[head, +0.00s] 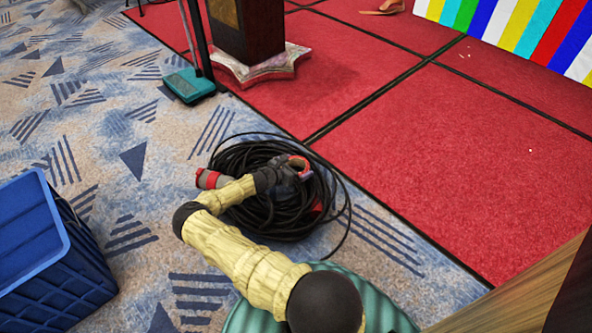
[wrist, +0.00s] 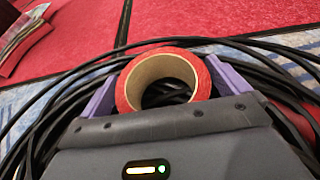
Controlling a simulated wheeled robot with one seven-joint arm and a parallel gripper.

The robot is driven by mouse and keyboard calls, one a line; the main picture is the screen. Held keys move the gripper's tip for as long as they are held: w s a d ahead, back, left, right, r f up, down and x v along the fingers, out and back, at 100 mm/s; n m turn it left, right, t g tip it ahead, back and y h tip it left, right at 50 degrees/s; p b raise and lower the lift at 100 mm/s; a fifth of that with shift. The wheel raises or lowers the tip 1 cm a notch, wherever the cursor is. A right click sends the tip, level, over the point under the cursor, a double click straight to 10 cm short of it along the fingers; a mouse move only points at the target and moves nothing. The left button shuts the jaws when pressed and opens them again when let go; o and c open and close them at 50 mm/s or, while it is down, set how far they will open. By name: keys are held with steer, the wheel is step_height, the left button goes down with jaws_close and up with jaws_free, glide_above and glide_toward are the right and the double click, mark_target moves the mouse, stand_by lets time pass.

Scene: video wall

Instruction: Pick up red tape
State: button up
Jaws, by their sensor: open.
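The red tape (wrist: 203,76) is a roll with a tan cardboard core, seen in the wrist view between the two purple fingers of my gripper (wrist: 163,70). My gripper is open, with a finger on each side of the roll. I cannot tell whether either finger touches it. The roll lies on or just above a coil of black cable (wrist: 60,105). In the head view my gripper (head: 302,170) is over the right part of the coil, and the tape there is mostly hidden by the gripper.
The cable coil (head: 240,158) lies on patterned carpet beside the red stage floor (head: 460,150). A blue crate (head: 60,270) stands at the left. A dark pedestal (head: 250,35) and a stand with a teal base (head: 190,86) are behind. A wooden edge (head: 530,295) is at lower right.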

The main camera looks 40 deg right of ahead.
steer(key=c, duration=0.8)
steer(key=shift+c, duration=0.2)
steer(key=shift+r, duration=0.1)
step_height(320, 180, up, 10)
steer(key=p, duration=0.6)
steer(key=shift+p, duration=0.3)
